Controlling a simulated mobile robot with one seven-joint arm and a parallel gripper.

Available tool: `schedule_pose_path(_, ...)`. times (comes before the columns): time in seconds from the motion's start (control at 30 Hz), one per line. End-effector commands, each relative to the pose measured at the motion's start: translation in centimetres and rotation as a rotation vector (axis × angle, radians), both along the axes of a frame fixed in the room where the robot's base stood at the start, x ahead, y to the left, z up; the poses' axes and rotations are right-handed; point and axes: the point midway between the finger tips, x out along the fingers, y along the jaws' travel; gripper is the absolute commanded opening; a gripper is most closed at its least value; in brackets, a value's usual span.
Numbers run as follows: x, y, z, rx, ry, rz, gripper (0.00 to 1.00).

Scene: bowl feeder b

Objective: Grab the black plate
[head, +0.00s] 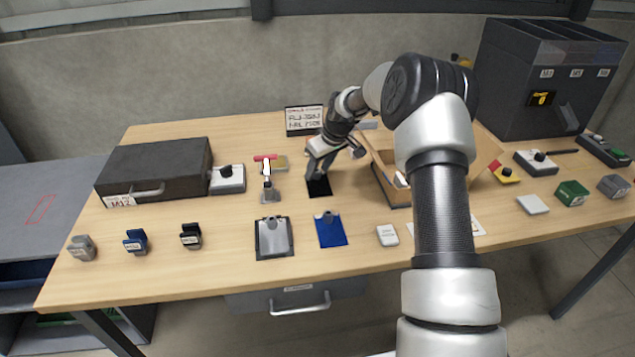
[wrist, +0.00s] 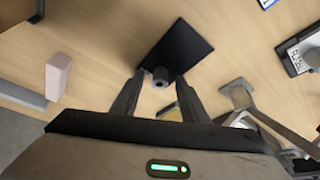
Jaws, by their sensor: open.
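The black plate (head: 320,188) lies flat on the wooden table, partly under my gripper in the head view. In the wrist view the black plate (wrist: 182,45) shows as a dark rectangle with a small round grey knob (wrist: 160,75) at its near edge. My gripper (head: 318,170) points down over the plate. In the wrist view my gripper (wrist: 160,80) is open, with one finger on each side of the knob. Nothing is held. I cannot tell whether the fingers touch the knob or plate.
A blue plate (head: 331,230) and a grey plate (head: 273,240) lie nearer the front. Bare table lies between these.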

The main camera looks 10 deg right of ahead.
Motion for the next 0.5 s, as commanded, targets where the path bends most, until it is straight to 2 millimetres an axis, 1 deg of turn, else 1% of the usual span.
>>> schedule_pose_path(0.17, 0.04, -0.01, -0.03, -0.001, 0.0, 0.0, 0.41)
schedule_pose_path(0.2, 0.04, -0.01, -0.02, -0.001, 0.0, 0.0, 0.39)
schedule_pose_path(0.43, 0.03, -0.01, 0.0, -0.001, 0.0, 0.0, 0.0)
schedule_pose_path(0.5, 0.05, -0.02, 0.04, 0.0, -0.001, 0.0, 0.0)
